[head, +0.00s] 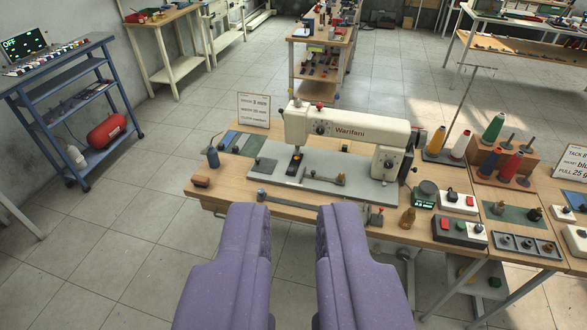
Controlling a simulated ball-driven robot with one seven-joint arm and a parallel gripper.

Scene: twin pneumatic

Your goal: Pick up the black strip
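My gripper (293,208) shows as two purple fingers reaching up from the bottom of the view. The fingers are wide apart, with only floor and the table's front edge visible between them. A long, thin dark grey strip (297,203) lies along the front edge of the sewing table, just beyond the fingertips. It has a small knob at its left end and a small block near its right end. I cannot tell for sure whether this is the black strip. The finger tips may hide part of the table edge.
A cream sewing machine (345,128) stands on the wooden table (225,185). Thread spools (494,127), a small scale (425,195) and switch boxes (458,232) crowd the right. A blue trolley (75,110) stands left. The tiled floor at left is clear.

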